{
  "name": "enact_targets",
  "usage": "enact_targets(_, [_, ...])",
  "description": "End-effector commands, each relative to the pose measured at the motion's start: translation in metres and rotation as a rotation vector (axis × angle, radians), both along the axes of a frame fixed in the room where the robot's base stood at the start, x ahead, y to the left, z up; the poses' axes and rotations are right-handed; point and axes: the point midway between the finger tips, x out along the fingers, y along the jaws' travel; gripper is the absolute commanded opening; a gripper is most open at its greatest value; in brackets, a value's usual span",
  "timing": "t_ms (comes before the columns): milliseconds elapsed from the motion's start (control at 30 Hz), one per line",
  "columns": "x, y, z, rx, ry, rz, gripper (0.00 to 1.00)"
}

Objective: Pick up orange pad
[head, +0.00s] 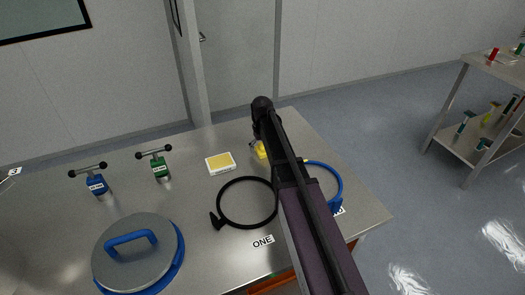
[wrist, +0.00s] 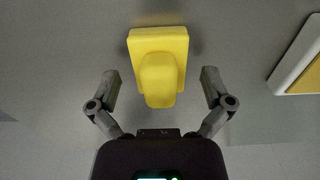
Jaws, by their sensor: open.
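A yellow pad (wrist: 158,45) with a raised, rounded yellow grip lies on the grey table in the wrist view. It looks yellow rather than orange, and I see no clearly orange pad. In the head view the yellow pad (head: 261,150) is mostly hidden by my arm. My gripper (wrist: 160,76) is open, with one finger on each side of the raised grip. Gaps show between both fingers and the grip. In the head view my gripper is largely hidden behind my arm.
A white box with a yellow top (head: 220,163) lies left of the pad. A black ring clamp (head: 220,207) and a blue ring (head: 341,186) lie nearer. Green (head: 160,169) and blue (head: 98,187) clamps and a round lid (head: 135,262) stand at left.

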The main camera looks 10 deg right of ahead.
Motion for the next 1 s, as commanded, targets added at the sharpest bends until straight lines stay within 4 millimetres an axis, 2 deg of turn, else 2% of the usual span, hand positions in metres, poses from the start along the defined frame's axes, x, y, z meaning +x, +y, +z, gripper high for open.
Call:
enact_targets(167, [0.0000, 0.0000, 0.0000, 0.000, 0.000, 0.000, 1.00])
enact_targets(400, [0.0000, 0.0000, 0.0000, 0.000, 0.000, 0.000, 0.29])
enact_targets(433, [-0.0001, 0.0000, -0.0001, 0.000, 0.000, 0.000, 0.20])
enact_targets(467, [-0.0001, 0.0000, -0.0001, 0.000, 0.000, 0.000, 0.16])
enact_targets(533, [-0.0001, 0.0000, -0.0001, 0.000, 0.000, 0.000, 0.16])
enact_targets(567, [-0.0001, 0.0000, -0.0001, 0.000, 0.000, 0.000, 0.08])
enact_targets(1000, [0.0001, 0.0000, 0.0047, 0.000, 0.000, 0.000, 0.08])
